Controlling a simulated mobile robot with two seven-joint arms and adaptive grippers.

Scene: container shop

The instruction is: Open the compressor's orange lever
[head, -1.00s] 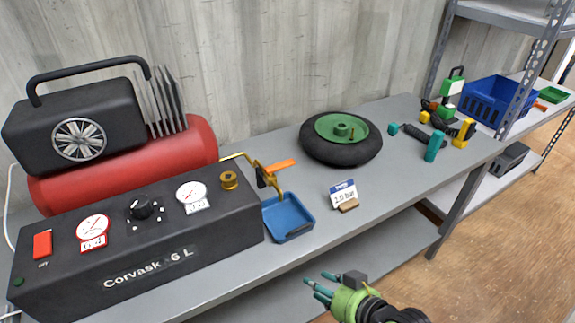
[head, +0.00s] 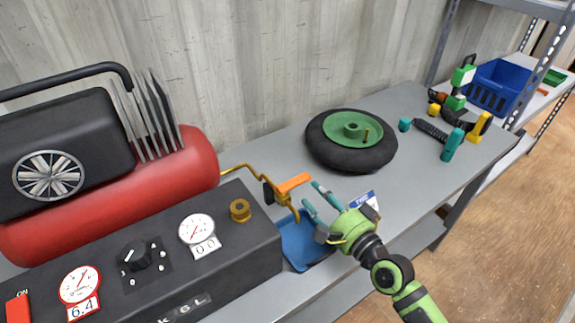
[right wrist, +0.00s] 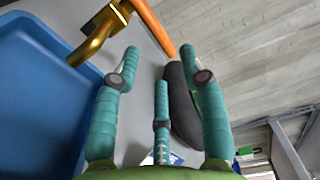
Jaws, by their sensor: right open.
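The compressor has a red tank (head: 185,170) and a black control panel (head: 262,235). Its orange lever (head: 294,182) sits on a brass valve (head: 270,193) at the end of a thin brass pipe, over the blue tray. My right gripper (head: 316,198) is open and empty, just right of the lever, with its fingers pointing at it. In the right wrist view the lever (right wrist: 150,25) lies ahead of the spread teal fingers (right wrist: 160,62), beside the brass spout (right wrist: 95,38). I see no contact. My left gripper is not in view.
A blue tray (head: 300,250) lies under the valve. A black wheel with a green hub (head: 350,152) lies behind the gripper. A price card (head: 364,199) stands partly hidden behind the gripper. Tools and a blue crate (head: 496,88) are at the far right.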

